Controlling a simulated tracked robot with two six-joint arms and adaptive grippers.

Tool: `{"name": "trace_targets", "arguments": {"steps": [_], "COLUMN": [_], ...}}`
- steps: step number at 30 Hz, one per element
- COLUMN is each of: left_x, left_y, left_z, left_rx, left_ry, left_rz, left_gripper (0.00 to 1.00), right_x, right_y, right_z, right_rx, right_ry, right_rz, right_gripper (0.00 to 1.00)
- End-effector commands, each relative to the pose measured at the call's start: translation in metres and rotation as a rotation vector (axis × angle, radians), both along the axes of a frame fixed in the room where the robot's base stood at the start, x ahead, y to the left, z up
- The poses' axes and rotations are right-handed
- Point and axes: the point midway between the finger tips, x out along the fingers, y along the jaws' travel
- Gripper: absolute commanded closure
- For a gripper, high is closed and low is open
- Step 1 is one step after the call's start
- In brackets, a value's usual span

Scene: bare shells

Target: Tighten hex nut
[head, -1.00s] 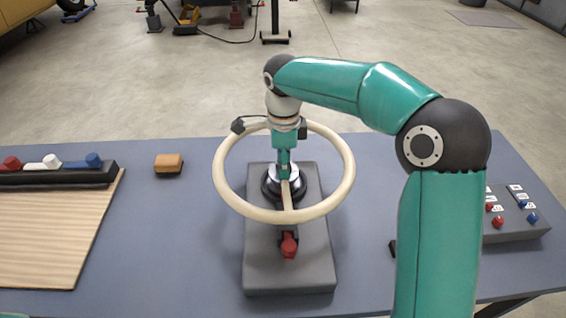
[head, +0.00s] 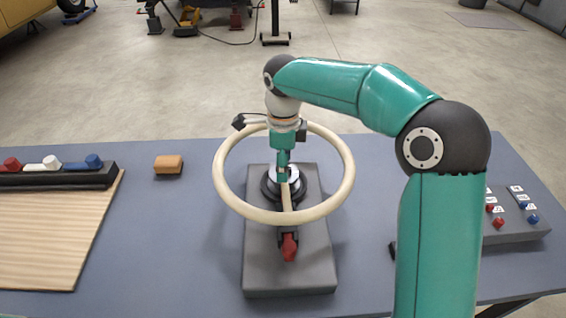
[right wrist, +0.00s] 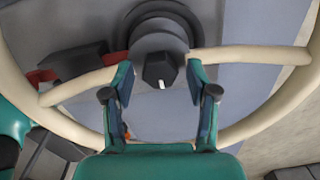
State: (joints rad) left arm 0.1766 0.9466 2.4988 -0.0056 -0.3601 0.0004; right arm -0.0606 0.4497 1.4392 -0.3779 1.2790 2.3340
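The hex nut (right wrist: 160,70) is dark, with a short white mark on its face, and sits at the hub of a cream handwheel (head: 345,165). In the head view my gripper hides most of the hub. My right gripper (head: 283,178) points down inside the ring. In the right wrist view its two fingers (right wrist: 161,78) stand apart, one on each side of the nut, with a visible gap to it on both sides. My left gripper is not in view.
The wheel stands on a grey base block (head: 290,275) with a red lever (head: 289,247) at its front. An orange block (head: 168,164), a wooden board (head: 45,235) and a switch box (head: 515,225) are on the blue-grey table. The cream rim surrounds my gripper closely.

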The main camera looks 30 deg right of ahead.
Motion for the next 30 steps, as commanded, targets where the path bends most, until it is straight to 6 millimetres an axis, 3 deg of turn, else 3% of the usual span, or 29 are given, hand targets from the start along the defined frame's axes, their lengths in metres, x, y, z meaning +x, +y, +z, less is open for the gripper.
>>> {"name": "trace_targets", "arguments": {"steps": [9, 14, 30], "left_x": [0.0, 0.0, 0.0], "left_y": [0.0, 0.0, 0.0], "left_z": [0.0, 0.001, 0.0], "left_rx": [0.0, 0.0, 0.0], "left_ry": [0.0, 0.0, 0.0], "left_rz": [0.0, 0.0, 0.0], "left_gripper": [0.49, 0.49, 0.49], "right_x": [0.0, 0.001, 0.0], "right_y": [0.0, 0.001, 0.002], "right_z": [0.0, 0.01, 0.105], "right_rx": [0.001, 0.0, 0.001], "right_ry": [0.001, -0.001, -0.002], "right_rz": [0.001, 0.001, 0.001], "right_gripper": [0.36, 0.36, 0.36]}}
